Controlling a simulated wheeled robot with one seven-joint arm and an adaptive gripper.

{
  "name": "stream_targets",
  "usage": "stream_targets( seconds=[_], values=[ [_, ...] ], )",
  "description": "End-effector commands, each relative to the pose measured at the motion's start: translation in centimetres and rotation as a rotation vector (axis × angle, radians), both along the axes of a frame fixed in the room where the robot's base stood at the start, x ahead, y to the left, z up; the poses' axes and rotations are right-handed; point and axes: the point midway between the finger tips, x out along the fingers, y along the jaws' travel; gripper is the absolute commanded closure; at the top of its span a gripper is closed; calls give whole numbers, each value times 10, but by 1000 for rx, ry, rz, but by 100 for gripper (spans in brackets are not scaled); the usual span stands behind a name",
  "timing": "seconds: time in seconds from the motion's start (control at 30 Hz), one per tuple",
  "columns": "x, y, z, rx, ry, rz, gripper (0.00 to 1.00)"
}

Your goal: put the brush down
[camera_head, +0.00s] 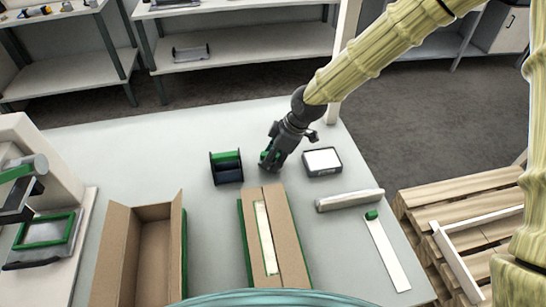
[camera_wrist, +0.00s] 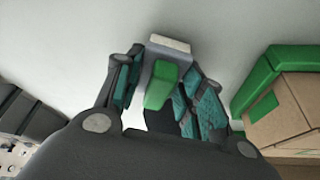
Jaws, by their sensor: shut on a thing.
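My gripper (camera_head: 268,162) is over the grey-white table, between a dark green-sided holder and a small dark box with a white top. In the wrist view its fingers (camera_wrist: 165,82) are closed around the brush (camera_wrist: 162,87). The brush shows a grey body, a green part and a pale strip at its far end. In the head view only a bit of green shows at the fingers, and the rest of the brush is hidden. I cannot tell whether the brush touches the table (camera_head: 215,125).
The dark holder (camera_head: 226,168) stands left of my gripper, the dark box (camera_head: 322,162) right. Nearer are an open carton (camera_head: 118,250), a closed carton (camera_head: 285,235), a grey bar (camera_head: 349,200) and a white strip (camera_head: 388,255). The far table area is clear.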

Motion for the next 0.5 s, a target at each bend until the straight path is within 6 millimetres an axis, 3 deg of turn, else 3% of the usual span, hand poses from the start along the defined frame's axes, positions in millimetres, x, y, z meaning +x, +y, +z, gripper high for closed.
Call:
stream_targets(
  seconds=[0.43,0.47,0.5],
  values=[
    [0,0,-9,0,0,0,80],
    [0,0,-8,0,0,0,56],
    [0,0,-8,0,0,0,49]
  ],
)
